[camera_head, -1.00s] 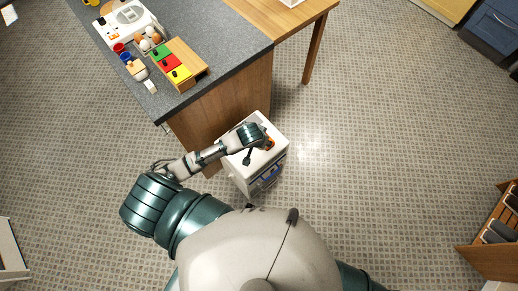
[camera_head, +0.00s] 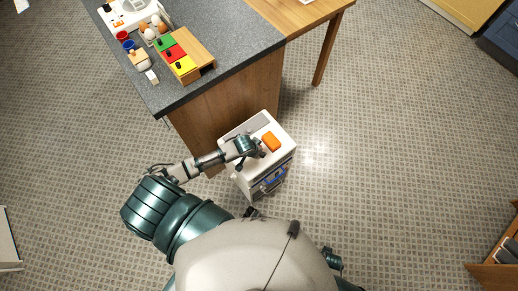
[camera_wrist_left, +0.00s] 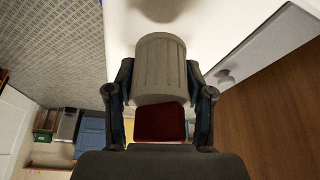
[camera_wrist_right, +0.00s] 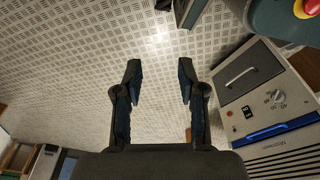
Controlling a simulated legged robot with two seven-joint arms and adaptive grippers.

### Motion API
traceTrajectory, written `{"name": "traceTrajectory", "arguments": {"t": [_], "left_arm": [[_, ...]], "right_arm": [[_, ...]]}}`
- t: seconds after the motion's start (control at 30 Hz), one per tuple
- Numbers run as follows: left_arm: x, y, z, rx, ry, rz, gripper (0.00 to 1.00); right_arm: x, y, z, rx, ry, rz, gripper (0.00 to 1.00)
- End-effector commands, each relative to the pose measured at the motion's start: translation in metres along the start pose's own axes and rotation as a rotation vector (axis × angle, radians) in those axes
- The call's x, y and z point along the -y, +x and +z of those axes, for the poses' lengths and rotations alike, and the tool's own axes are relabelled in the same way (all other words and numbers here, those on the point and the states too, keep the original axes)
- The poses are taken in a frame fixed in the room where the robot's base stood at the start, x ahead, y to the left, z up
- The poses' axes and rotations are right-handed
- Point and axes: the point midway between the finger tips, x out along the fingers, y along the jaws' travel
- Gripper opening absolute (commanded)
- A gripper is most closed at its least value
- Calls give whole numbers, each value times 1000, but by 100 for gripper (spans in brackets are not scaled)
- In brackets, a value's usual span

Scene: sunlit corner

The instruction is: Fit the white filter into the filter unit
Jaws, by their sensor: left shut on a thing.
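The filter unit (camera_head: 283,122) is a white box on the floor beside the wooden cabinet, with an orange block and a grey panel on top. Its front, with a handle, knob and blue strip, shows in the right wrist view (camera_wrist_right: 262,95). My left gripper (camera_head: 258,151) is over the unit's top, left of the orange block. In the left wrist view it is shut on the ribbed, off-white cylindrical filter (camera_wrist_left: 160,68), close to a white surface. Contact cannot be told. My right gripper (camera_wrist_right: 158,72) is open and empty above the floor.
A grey counter (camera_head: 235,45) stands beyond the unit, with a wooden block set (camera_head: 186,55), eggs (camera_head: 154,27) and small cups on it. A wooden table (camera_head: 325,20) adjoins it. The floor to the right (camera_head: 400,150) is clear.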

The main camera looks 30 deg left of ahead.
Motion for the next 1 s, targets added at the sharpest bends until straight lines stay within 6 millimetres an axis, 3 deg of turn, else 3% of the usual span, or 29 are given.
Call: {"name": "traceTrajectory", "arguments": {"t": [0.2,0.43,0.77,0.8,0.9,1.0], "left_arm": [[12,12,-18,2,0,1,23],[12,41,-6,2,2,-1,23],[13,43,-5,1,1,0,23],[13,44,-5,2,1,0,55],[13,44,-5,1,1,0,77],[13,44,-5,1,1,0,77]], "right_arm": [[0,-9,-8,-4,2,0,40],[-2,-29,-22,-15,4,0,40],[-1,-34,-25,-15,5,2,40],[-1,-34,-25,-15,5,2,40],[-1,-34,-25,-14,5,1,40],[-2,-34,-25,-15,5,1,40]]}}
